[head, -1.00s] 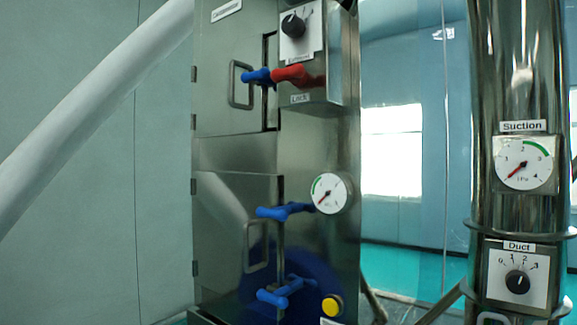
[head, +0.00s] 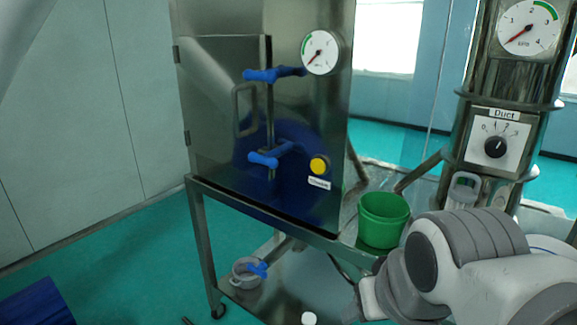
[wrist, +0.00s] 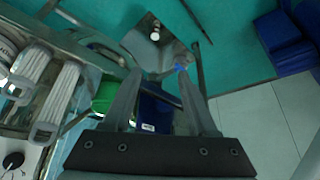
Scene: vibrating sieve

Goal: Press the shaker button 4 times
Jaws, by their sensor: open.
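The yellow round button (head: 319,165) is low on the right of the steel cabinet's front (head: 225,150) in the head view, with a small label (head: 319,183) under it, too blurred to read. I cannot make out the button in the wrist view. My gripper (wrist: 160,78) is open in the wrist view, with its two fingers apart and nothing between them that I can see held. In the head view my arm is at the lower right, apart from the button; the fingers are not clearly visible there.
Blue handles (head: 270,158) and a dial gauge (head: 322,52) stick out near the button. A green bucket (head: 383,222) stands right of the cabinet, also in the wrist view (wrist: 104,96). The Duct knob panel (head: 496,143) is on the right column. Open floor lies at the left.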

